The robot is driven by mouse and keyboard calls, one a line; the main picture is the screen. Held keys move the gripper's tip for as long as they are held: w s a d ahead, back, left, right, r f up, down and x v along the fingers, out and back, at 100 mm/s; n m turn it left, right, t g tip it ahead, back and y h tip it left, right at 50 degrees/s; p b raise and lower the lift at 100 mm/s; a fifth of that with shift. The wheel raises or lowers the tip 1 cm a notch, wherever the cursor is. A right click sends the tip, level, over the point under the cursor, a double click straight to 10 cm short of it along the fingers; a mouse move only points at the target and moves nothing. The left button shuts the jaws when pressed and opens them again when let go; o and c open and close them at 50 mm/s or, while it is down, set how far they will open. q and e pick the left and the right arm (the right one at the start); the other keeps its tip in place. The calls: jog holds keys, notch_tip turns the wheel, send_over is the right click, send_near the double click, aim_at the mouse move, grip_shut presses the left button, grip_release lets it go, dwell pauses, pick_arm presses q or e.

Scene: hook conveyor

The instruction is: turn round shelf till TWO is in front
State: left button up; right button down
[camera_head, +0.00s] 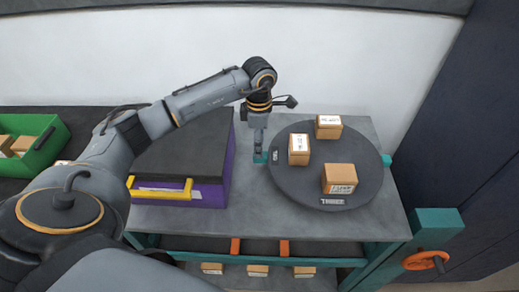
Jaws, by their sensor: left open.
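The round shelf (363,152) is a dark grey disc on the grey table, carrying three cardboard boxes: one at the back (328,127), one at the left (298,149) and one at the front (339,179). A label (333,202) is on its front rim; it seems to begin with T, but is too small to read surely. Another label (275,156) is on the left rim. Teal tabs show at the left edge and the right edge (387,160). My left gripper (260,156) is open and points down at the left tab. Contact cannot be told. My right gripper is out of view.
A purple case with a black top (190,150) and yellow handle stands left of the shelf. A green bin (45,150) with boxes is at the far left. An orange handwheel (426,260) is at the lower right. Bare table lies in front of the disc.

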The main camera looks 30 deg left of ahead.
pick_arm(q)
notch_tip(320, 180, down, 4)
jog(key=shift+r+p, duration=0.1)
jog(key=shift+p, duration=0.25)
jog(key=shift+f, duration=0.55)
jog(key=c, duration=1)
grip_shut()
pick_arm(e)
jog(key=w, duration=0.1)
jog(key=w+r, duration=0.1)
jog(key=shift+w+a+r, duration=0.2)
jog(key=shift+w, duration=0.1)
